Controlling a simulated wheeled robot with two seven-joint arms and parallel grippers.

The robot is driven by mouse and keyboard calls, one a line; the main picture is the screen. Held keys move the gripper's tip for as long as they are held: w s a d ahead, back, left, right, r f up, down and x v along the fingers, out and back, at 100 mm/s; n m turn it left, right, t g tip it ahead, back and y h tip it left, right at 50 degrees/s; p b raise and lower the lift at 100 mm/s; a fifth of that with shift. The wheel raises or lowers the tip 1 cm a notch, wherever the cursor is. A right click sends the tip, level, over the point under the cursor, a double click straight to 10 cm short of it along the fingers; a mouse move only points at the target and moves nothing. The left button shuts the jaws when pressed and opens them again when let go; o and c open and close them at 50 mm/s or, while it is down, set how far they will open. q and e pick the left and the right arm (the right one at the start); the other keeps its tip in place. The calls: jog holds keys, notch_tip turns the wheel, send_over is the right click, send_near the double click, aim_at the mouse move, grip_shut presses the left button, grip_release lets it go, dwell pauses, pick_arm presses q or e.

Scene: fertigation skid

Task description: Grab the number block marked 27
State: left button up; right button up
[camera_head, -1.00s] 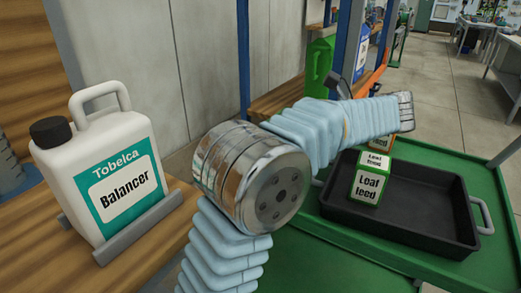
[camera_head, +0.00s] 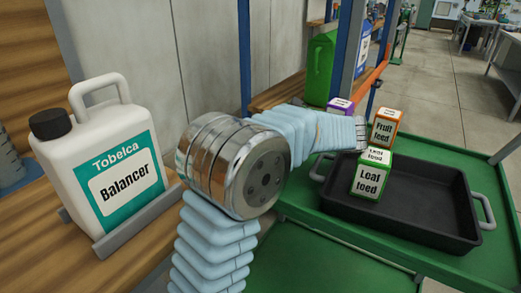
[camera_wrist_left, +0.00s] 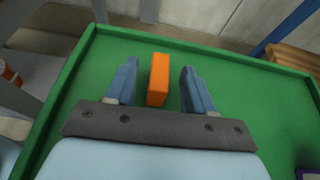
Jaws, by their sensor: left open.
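An orange block (camera_wrist_left: 158,80) stands on the green surface (camera_wrist_left: 235,75) in the left wrist view. No number can be read on it from this side. My left gripper (camera_wrist_left: 159,68) is open, with one finger on each side of the orange block and a visible gap to both. In the head view my left arm reaches right over the green cart, and its fingers are hidden. I cannot make out a block marked 27 in the head view. My right gripper is in neither view.
A black tray (camera_head: 425,222) on the green cart holds a Leaf feed box (camera_head: 368,183). A Fruit feed box (camera_head: 384,131) and a purple-edged box (camera_head: 341,106) stand behind. A Balancer jug (camera_head: 105,170) sits on the wooden bench at left.

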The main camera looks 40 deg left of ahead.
pick_arm(q)
jog(key=shift+c, duration=0.4)
grip_shut()
jog(key=shift+r, duration=0.1)
